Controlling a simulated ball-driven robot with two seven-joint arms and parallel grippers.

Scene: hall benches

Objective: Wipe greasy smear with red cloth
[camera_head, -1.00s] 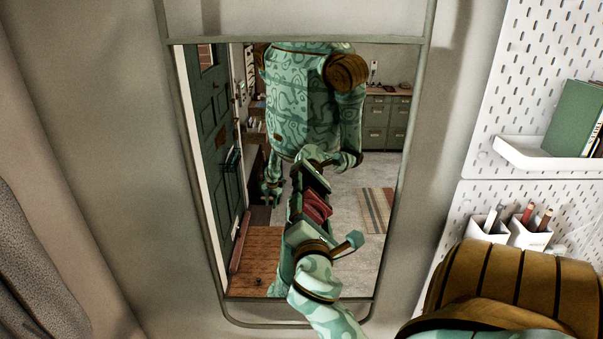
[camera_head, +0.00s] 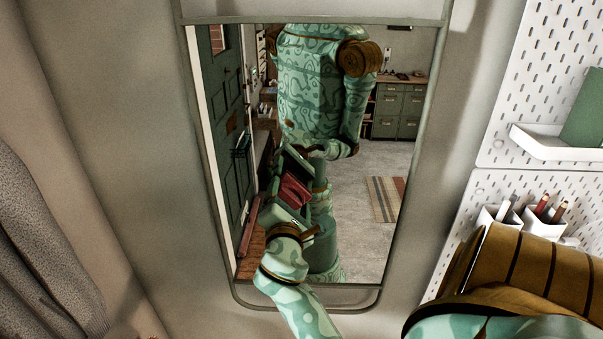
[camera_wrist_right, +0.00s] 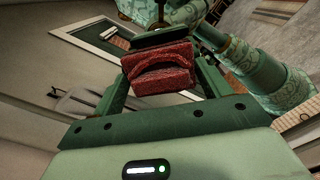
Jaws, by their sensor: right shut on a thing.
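My right gripper (camera_head: 291,196) reaches up from the bottom of the head view, in front of the lower part of a tall wall mirror (camera_head: 385,235). It is shut on the folded red cloth (camera_head: 295,188). In the right wrist view the red cloth (camera_wrist_right: 160,80) sits bunched between the two green fingers. The cloth is at or close to the glass; I cannot tell whether it touches. I cannot make out the greasy smear in either view. My left gripper is not clearly seen.
The mirror reflects my own body, a green door, drawers and a striped rug. To the right are a white pegboard (camera_head: 548,65) with a ledge (camera_head: 550,146) and pen cups (camera_head: 541,226).

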